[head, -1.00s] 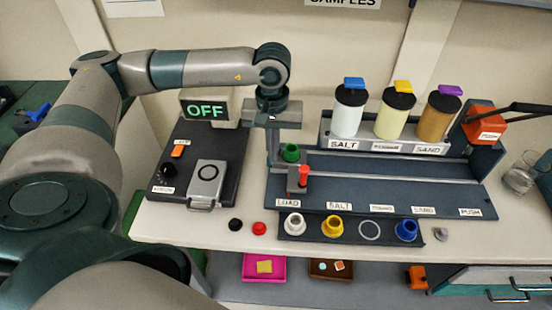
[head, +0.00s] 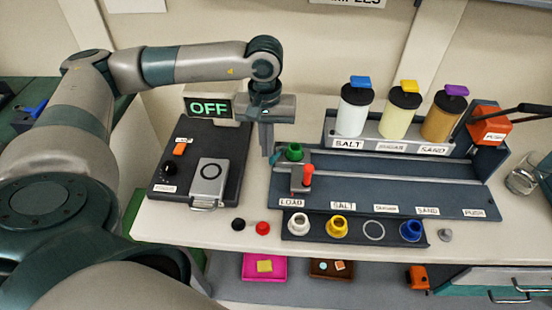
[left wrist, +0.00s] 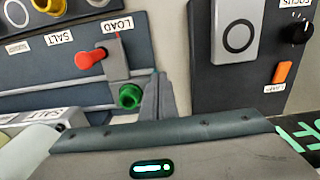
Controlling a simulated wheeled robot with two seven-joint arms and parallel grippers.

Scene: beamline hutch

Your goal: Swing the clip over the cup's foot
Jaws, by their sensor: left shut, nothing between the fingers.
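The green cup (head: 294,152) sits at the left end of the dark rail, above the LOAD label; it also shows in the left wrist view (left wrist: 130,96). The clip is a grey bracket (head: 300,181) with a red knob (head: 308,171), just in front of the cup; its knob shows in the left wrist view (left wrist: 88,59). I cannot tell whether the clip overlaps the cup's foot. My left gripper (head: 272,154) points down, shut and empty, just left of the cup. Its fingers (left wrist: 157,100) are beside the cup in the left wrist view. My right gripper is not in view.
A dark unit with an OFF display (head: 209,107) and a grey block (head: 210,178) stands left of the gripper. Salt, sugar and sand jars (head: 398,112) stand behind the rail. A tray of coloured rings (head: 352,240) lies in front. The rail's middle is clear.

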